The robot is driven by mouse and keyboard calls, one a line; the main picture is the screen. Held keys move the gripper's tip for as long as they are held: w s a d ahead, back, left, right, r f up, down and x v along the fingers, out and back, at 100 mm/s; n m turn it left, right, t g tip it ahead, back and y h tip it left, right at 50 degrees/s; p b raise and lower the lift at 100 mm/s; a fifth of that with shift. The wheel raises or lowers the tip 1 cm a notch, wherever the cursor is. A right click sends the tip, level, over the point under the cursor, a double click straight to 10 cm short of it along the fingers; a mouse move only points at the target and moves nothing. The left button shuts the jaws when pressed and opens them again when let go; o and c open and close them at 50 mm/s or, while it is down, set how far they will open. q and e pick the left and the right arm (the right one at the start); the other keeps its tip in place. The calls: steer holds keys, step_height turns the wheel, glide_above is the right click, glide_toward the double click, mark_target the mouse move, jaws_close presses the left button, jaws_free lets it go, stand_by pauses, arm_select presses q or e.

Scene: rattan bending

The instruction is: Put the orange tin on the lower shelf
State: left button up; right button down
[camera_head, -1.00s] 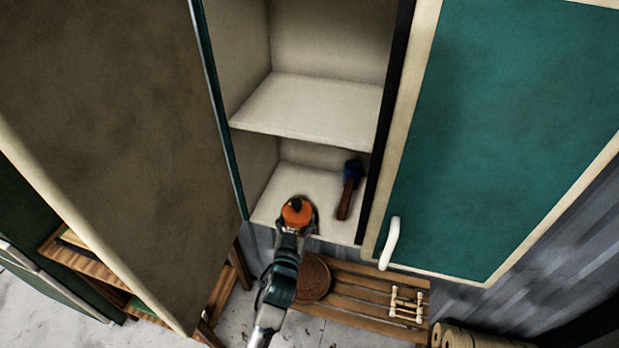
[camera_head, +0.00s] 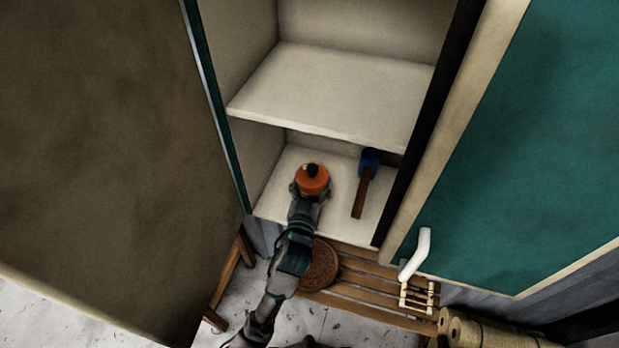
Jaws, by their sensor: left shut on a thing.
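The orange tin (camera_head: 312,178) with a dark cap is held in my left gripper (camera_head: 311,190), which is shut on it. Gripper and tin appear over the front part of the lower shelf (camera_head: 278,203) inside the open cabinet. I cannot tell whether the tin's base touches the shelf, as the gripper hides it. My left arm reaches in from below. My right gripper is not in view.
A blue-headed hammer (camera_head: 366,180) with a wooden handle lies on the lower shelf, right of the tin. The upper shelf (camera_head: 330,92) is empty. The open left door (camera_head: 110,150) and green right door (camera_head: 530,150) flank the opening. A slatted wooden bench (camera_head: 365,293) stands below.

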arm_select(q)
steer(key=shift+d, duration=0.2)
steer(key=o, duration=1.3)
steer(key=shift+w+d+f, duration=0.1)
steer(key=shift+w+d, duration=0.05)
steer(key=shift+a, duration=0.35)
steer(key=shift+a+r, duration=0.1)
steer(key=shift+r, duration=0.1)
steer(key=b+v, duration=0.2)
steer(key=v, duration=1)
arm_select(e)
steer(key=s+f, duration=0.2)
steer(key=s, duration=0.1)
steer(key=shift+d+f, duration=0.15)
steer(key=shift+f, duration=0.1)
arm_select(q)
steer(key=shift+d, duration=0.2)
